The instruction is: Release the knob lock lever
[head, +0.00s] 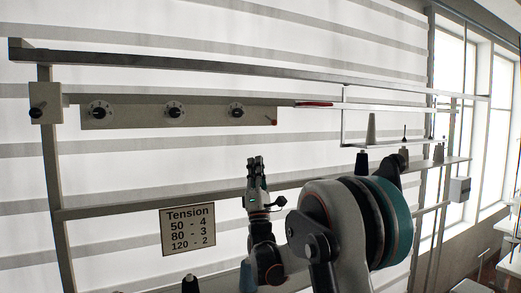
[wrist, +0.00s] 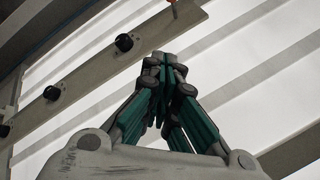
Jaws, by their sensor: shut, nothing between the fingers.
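A small lever with a red tip (head: 272,121) sits at the right end of the pale knob panel (head: 205,116), slanting down to the right. In the wrist view a red tip (wrist: 174,4) shows at the top edge, mostly cut off. The panel carries three black knobs on round dials: left (head: 99,111), middle (head: 174,111) and right (head: 236,111). My gripper (head: 256,162) is shut and empty, pointing up, below the lever in the head picture. In the wrist view its fingertips (wrist: 163,58) are together, apart from the panel.
A sign (head: 188,229) reads Tension 50 - 4, 80 - 3, 120 - 2. A box with a black knob (head: 37,112) is at the far left. A red strip (head: 314,104) lies on the rail right of the panel. Cones (head: 371,129) stand on the right shelves. A long rail (head: 130,208) runs behind my gripper.

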